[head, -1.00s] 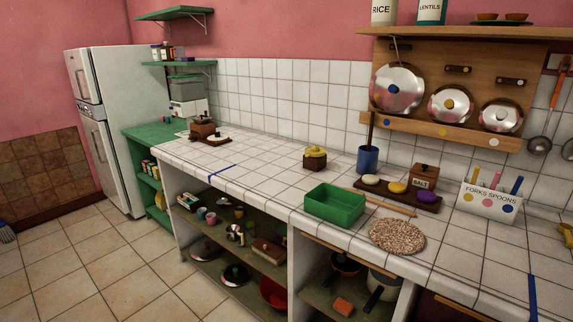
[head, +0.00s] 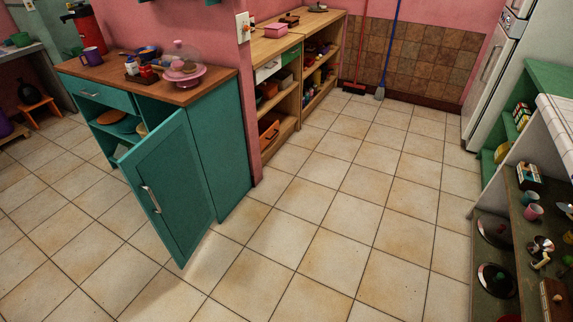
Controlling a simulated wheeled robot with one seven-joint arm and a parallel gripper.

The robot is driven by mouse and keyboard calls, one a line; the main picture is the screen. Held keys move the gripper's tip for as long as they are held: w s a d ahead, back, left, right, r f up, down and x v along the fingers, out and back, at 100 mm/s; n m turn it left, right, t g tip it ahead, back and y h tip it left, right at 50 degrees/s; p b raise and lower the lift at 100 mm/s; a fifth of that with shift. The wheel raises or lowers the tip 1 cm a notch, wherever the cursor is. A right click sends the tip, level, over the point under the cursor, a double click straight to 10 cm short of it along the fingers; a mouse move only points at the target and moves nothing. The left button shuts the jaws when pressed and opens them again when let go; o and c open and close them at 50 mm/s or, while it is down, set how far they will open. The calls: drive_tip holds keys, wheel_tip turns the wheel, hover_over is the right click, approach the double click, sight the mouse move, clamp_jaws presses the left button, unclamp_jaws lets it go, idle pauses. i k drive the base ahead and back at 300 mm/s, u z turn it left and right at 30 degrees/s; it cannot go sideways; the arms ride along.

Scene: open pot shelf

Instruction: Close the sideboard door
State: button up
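The teal sideboard (head: 231,140) with a brown wooden top stands at the left in the head view. Its door (head: 173,188) stands wide open, swung out over the floor tiles, with a silver handle (head: 151,199) on the face toward me. Plates show on the shelf inside, partly hidden by the door. A drawer (head: 104,95) above the open shelves at the left looks shut. My gripper is not in view.
Tiled floor (head: 320,230) is clear between the sideboard and the open pot shelf (head: 525,210) at the right. A pink wall end (head: 253,100) adjoins the sideboard. A wooden shelf unit (head: 283,100), brooms and a fridge (head: 497,65) stand farther back.

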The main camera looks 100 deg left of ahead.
sight(164, 173)
drive_tip(key=u, duration=4)
drive_tip(key=i, duration=1)
drive_tip(key=u, duration=0.65)
drive_tip(key=k, duration=0.3)
drive_tip(key=z, duration=0.05)
